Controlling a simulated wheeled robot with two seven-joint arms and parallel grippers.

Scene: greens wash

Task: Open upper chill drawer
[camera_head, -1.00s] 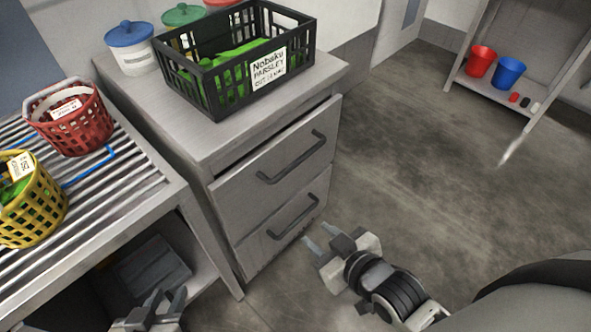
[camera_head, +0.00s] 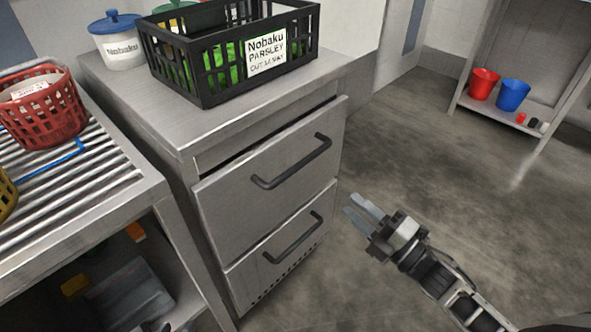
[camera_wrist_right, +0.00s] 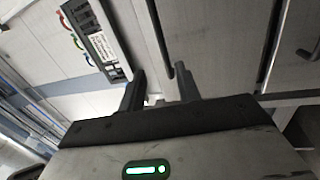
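The upper drawer (camera_head: 225,195) is the top grey front of the steel cabinet, with a dark bar handle (camera_head: 292,163). A narrow dark gap shows along its top edge. The lower drawer (camera_head: 265,255) with its own handle (camera_head: 292,238) is beneath it. My right gripper (camera_head: 354,206) is open and empty, to the right of the drawer fronts and apart from both handles. Only a sliver of my left gripper (camera_head: 163,327) shows at the bottom edge.
A black crate of parsley (camera_head: 222,88) and a blue-lidded tub (camera_head: 120,45) stand on the cabinet. A slatted rack with a red basket (camera_head: 45,118) is at left. Red and blue buckets (camera_head: 512,95) sit on a far shelf. The floor right of the cabinet is clear.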

